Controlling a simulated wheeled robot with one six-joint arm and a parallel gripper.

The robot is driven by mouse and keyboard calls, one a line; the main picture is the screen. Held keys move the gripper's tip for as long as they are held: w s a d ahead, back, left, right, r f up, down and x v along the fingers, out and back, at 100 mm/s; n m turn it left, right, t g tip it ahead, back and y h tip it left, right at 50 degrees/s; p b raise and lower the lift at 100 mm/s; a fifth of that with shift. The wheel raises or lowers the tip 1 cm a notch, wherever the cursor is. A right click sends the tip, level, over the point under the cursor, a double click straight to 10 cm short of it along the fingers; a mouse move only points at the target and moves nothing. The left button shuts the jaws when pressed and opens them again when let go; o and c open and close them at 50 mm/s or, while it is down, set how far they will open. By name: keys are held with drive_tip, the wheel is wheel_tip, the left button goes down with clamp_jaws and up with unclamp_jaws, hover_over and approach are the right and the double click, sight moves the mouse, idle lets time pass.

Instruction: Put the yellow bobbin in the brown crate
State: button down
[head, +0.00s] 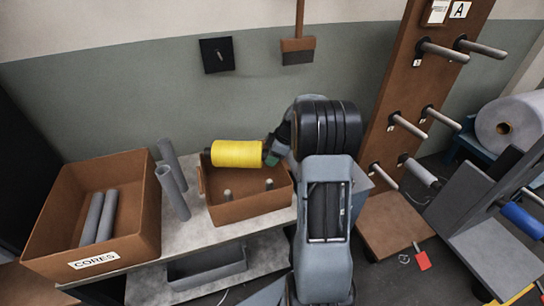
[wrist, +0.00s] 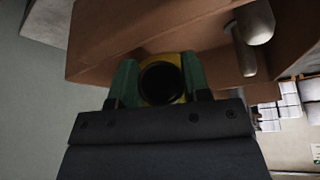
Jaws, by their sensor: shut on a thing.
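The yellow bobbin (head: 237,153) lies sideways above the back edge of the brown crate (head: 250,208) in the head view. My gripper (head: 271,151) is shut on its right end. In the wrist view the bobbin's round end (wrist: 161,82), with a dark hole, sits between the green fingers of my gripper (wrist: 160,84). The crate's brown wall (wrist: 95,40) shows beyond it. The crate holds a few upright pale-tipped pegs (head: 227,195). The bobbin looks higher than the crate floor; whether it touches the rim I cannot tell.
A larger brown box labelled CORES (head: 140,235) with grey tubes stands at the left. A brown peg rack (head: 400,90) stands at the right. A wall lies behind.

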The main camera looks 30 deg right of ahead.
drive_tip(key=shift+f+b, duration=0.5)
drive_tip(key=shift+b, duration=0.3)
drive_tip(key=c, duration=0.6)
unclamp_jaws()
